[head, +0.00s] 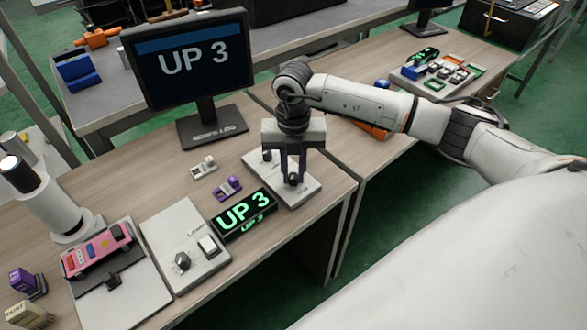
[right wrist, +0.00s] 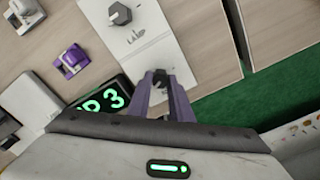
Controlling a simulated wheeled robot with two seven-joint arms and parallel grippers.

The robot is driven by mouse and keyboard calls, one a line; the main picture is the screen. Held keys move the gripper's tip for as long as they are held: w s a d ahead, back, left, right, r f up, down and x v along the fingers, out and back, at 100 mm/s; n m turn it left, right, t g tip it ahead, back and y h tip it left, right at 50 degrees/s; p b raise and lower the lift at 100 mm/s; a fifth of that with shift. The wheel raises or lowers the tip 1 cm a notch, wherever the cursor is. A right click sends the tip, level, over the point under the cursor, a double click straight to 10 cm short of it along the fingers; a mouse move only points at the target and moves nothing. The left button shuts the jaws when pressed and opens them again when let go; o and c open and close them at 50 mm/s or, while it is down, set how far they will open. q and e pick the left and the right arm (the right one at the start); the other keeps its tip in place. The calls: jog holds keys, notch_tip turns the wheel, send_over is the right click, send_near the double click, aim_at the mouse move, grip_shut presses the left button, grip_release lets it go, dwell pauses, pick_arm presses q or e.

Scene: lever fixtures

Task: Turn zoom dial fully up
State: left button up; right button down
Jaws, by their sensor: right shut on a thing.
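My right gripper (head: 292,181) points down over a white panel (head: 307,190) near the table's front edge. Its two purple fingers are shut on a small black dial (right wrist: 160,78); the fingers hide part of it. In the right wrist view the fingertips (right wrist: 161,82) stand on either side of this dial. A second dial (right wrist: 120,14) on the same panel has the label LAMP beside it. The held dial's label cannot be read. A small black display (head: 243,213) and a monitor (head: 191,58) both read UP 3. My left gripper is not in view.
Left of the display is another white panel (head: 167,221) with a black knob (head: 182,261) and a white switch (head: 208,244). A pink toy vehicle (head: 98,251) lies farther left. A purple fixture (head: 227,188) stands behind the display. A table gap lies right of the gripper.

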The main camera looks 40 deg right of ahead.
aim_at(293, 176)
jog(key=shift+r+m+p, duration=0.1)
jog(key=shift+m+p, duration=0.45)
jog(key=shift+m, duration=1.55)
jog(key=c, duration=1.6)
grip_release()
notch_tip(293, 176, up, 10)
jog(key=shift+r+b, duration=0.15)
jog(key=shift+b, duration=0.2)
